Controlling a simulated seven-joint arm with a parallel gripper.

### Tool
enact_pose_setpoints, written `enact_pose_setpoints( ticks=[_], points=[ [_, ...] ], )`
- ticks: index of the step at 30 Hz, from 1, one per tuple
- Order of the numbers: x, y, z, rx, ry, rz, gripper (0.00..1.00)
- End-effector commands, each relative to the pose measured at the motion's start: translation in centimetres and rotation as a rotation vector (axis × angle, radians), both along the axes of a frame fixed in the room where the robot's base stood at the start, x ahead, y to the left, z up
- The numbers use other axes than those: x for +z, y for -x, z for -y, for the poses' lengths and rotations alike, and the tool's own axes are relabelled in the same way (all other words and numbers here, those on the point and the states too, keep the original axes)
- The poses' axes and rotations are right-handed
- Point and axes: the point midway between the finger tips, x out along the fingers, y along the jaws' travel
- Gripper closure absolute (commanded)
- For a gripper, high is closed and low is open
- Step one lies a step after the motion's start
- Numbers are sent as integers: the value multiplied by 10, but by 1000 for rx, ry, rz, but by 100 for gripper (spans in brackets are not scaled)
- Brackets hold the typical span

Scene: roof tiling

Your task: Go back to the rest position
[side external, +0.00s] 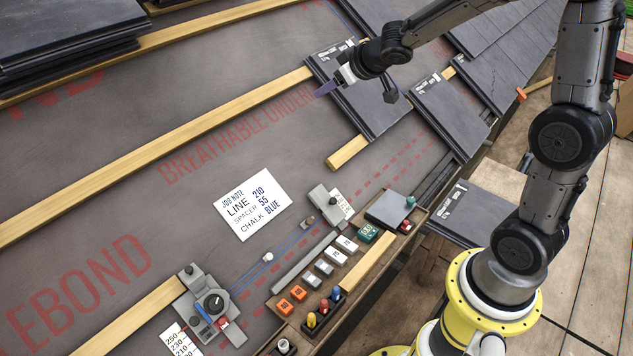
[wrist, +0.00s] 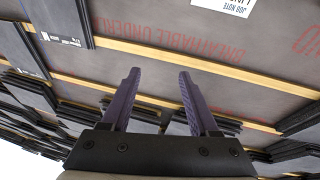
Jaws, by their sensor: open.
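My gripper (side external: 326,89) hangs above the upper edge of a dark slate tile (side external: 368,108) in the side view. In the wrist view its two purple fingers (wrist: 158,88) stand apart with nothing between them. The fingers partly overlap the tile's left edge in the side view, and I cannot tell whether they touch it. My arm reaches in from the right side.
Wooden battens (side external: 170,139) cross the grey underlay. A job note (side external: 252,205) lies mid-roof. A tool tray (side external: 381,262) with coloured blocks, a grey gauge (side external: 208,305) and a blue line sit in front. Slates are stacked (side external: 65,45) at upper left.

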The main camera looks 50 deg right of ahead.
Motion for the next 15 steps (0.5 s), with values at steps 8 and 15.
enact_pose_setpoints(
  ticks=[8, 15],
  points=[
    [85, 86, -29, -85, 2, 94, 39],
    [97, 181, -54, -118, -68, 58, 39]
  ],
)
